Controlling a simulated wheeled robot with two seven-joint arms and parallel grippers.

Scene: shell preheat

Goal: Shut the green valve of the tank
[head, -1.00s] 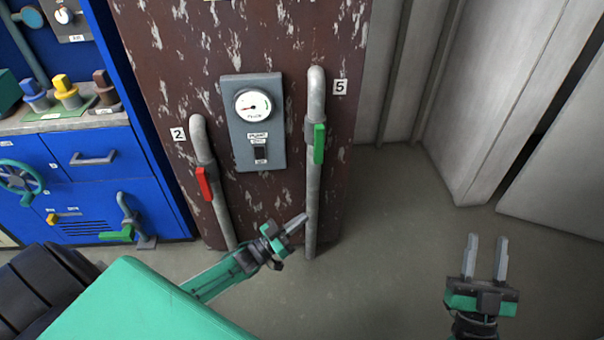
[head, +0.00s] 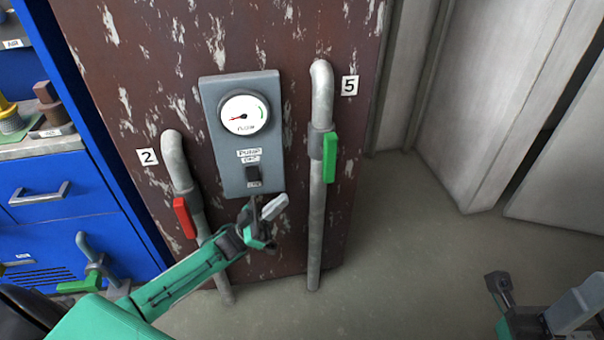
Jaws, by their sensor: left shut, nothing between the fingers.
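The tank (head: 270,40) is a brown, paint-chipped body. Its green valve (head: 330,157) is a green lever on the grey pipe (head: 318,230) at the label 5; the lever stands upright, along the pipe. My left gripper (head: 276,206) is shut and empty. In the picture it lies below and left of the green lever, just under the gauge panel, apart from the lever. My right gripper (head: 537,298) is at the bottom right edge, partly cut off, with its fingers spread apart and far from the lever.
A red lever (head: 184,217) is on the left pipe at label 2, close to my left forearm. The gauge panel (head: 240,130) has a dial and a pump switch. A blue cabinet (head: 70,215) stands at left, with another green handle (head: 82,284). The floor at right is clear.

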